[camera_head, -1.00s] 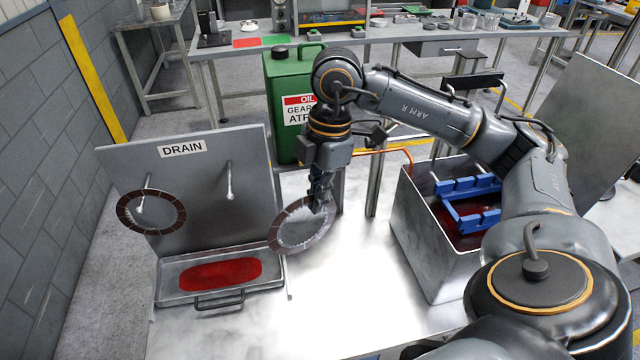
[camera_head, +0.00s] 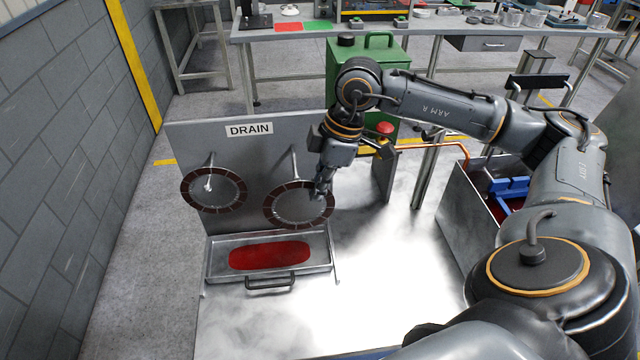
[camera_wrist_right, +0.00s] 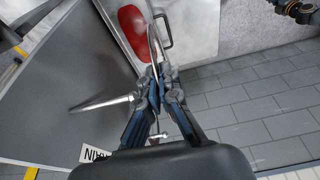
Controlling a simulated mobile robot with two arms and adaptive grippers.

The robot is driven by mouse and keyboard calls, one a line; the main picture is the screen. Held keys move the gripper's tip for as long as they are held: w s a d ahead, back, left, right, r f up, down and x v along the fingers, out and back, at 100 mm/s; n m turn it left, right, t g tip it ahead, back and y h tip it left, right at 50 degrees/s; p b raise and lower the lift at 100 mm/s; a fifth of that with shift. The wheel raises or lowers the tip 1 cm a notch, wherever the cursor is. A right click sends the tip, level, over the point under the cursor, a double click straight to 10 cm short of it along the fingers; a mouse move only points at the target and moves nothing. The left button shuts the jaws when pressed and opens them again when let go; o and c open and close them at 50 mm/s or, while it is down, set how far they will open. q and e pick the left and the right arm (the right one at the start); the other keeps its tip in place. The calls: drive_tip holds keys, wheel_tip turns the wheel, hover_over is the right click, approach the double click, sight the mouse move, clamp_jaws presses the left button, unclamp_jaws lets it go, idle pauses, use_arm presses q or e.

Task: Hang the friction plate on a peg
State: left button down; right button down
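My right gripper (camera_head: 322,190) is shut on the friction plate (camera_head: 269,207), a dark-segmented ring, at its right rim. The plate is in front of the upright drain panel, by the right peg (camera_head: 294,160). In the right wrist view my right gripper (camera_wrist_right: 154,78) holds the plate nearly edge-on, and the peg (camera_wrist_right: 103,103) points toward the fingers. I cannot tell whether the peg tip enters the ring. A second plate (camera_head: 216,209) hangs on the left peg (camera_head: 210,162). My left gripper is not in view.
The drain panel (camera_head: 240,155) has a tray (camera_head: 217,265) with red fluid and a handle below it. A green oil can (camera_head: 345,70) and a red button (camera_head: 386,128) are behind the gripper. A metal bin (camera_head: 462,215) with a blue rack (camera_head: 512,185) stands right. The tabletop between is clear.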

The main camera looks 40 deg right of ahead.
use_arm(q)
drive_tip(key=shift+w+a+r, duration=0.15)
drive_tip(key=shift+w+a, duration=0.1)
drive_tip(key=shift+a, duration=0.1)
use_arm(e)
drive_tip(key=w+d+f, duration=0.1)
drive_tip(key=w+d, duration=0.3)
drive_tip(key=w, duration=0.3)
drive_tip(key=shift+d+f, duration=0.15)
drive_tip(key=shift+f, duration=0.05)
idle(0.4)
drive_tip(key=shift+f, duration=0.1)
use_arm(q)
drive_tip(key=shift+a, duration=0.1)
use_arm(e)
drive_tip(key=c, duration=1.4)
unclamp_jaws()
drive_tip(key=shift+c, duration=0.2)
